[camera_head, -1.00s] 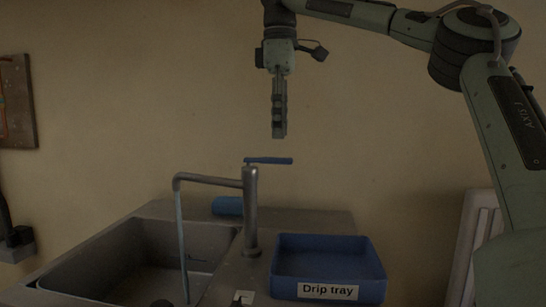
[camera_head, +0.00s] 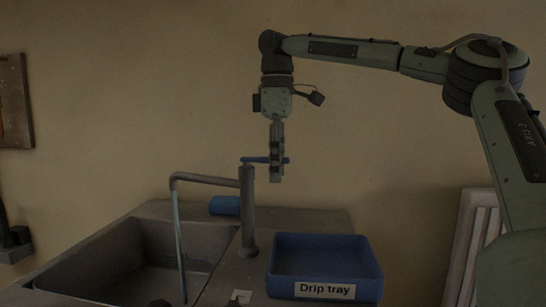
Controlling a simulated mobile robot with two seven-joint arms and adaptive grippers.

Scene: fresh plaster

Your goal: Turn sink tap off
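The sink tap (camera_head: 247,215) stands upright on the sink's rear deck, with its spout reaching left over the basin. A thin stream of water (camera_head: 178,240) falls from the spout into the sink (camera_head: 120,235). The tap's blue lever (camera_head: 253,159) sits on top and points right. My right gripper (camera_head: 275,178) hangs straight down at the lever's right part and overlaps it in the picture. The fingers are seen edge-on, so I cannot tell whether they are open or touch the lever. My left gripper is not in view.
A blue cylinder (camera_head: 225,205) lies behind the tap. A slatted pale panel (camera_head: 474,245) leans at the right.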

